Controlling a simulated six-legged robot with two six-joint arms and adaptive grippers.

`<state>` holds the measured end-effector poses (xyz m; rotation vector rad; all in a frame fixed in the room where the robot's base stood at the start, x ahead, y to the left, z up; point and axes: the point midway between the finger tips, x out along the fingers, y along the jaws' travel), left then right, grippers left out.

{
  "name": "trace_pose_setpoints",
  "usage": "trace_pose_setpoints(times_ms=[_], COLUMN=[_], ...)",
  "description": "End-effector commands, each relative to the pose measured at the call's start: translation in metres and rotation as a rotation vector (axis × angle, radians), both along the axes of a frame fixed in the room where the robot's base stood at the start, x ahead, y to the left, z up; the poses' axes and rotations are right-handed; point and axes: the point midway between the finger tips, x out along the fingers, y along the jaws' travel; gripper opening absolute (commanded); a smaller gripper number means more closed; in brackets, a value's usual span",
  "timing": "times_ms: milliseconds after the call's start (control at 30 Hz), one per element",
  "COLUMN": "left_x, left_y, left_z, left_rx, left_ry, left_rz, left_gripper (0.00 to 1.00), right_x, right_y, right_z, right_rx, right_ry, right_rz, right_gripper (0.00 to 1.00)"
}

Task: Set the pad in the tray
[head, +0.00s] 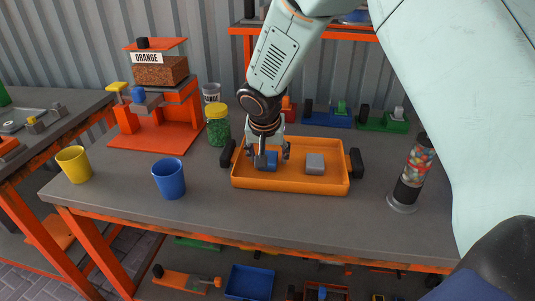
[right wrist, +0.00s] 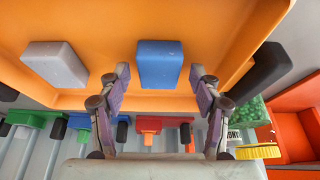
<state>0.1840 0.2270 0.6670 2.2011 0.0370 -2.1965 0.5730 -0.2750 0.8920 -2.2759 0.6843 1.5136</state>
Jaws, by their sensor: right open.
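The orange tray (head: 325,187) lies on the grey bench, with black handles at its ends. A blue block (head: 266,161) and a grey block (head: 315,163) rest inside it; I cannot tell for sure which one is the pad. My right gripper (head: 272,157) is open over the left part of the tray, with its fingers around the blue block. In the right wrist view, the blue block (right wrist: 160,64) shows between the spread fingertips (right wrist: 159,78), with gaps on both sides. The grey block (right wrist: 55,64) lies apart from it. My left gripper is not in view.
A jar of green bits (head: 218,130) stands left of the tray. A blue cup (head: 169,179) and a yellow cup (head: 74,164) stand further left. A candy-filled tube (head: 414,170) stands on the right. An orange dispenser stand (head: 160,138) is at the back left.

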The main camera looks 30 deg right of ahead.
Motion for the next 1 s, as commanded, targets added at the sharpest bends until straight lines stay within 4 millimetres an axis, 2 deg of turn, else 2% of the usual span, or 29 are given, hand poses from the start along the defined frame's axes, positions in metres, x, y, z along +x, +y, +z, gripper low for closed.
trace_pose_setpoints(times_ms=[167, 400, 600, 800, 1000], left_x=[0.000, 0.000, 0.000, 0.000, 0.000], left_y=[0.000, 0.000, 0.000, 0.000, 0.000], left_z=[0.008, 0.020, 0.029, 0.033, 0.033], left_rx=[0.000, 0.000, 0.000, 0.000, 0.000], left_ry=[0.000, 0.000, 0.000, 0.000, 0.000], left_rz=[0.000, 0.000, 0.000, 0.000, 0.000], left_gripper=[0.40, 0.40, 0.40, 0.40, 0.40], right_x=[-0.003, -0.019, -0.031, -0.037, -0.039], right_y=[0.002, 0.013, 0.021, 0.025, 0.025], right_z=[0.016, 0.064, 0.096, 0.113, 0.115], right_rx=[0.000, -0.001, -0.001, -0.001, 0.000], right_ry=[-0.002, -0.004, -0.002, -0.001, 0.000], right_rz=[0.000, 0.000, 0.000, 0.000, 0.000], right_gripper=[0.64, 0.64, 0.64, 0.64, 0.64])
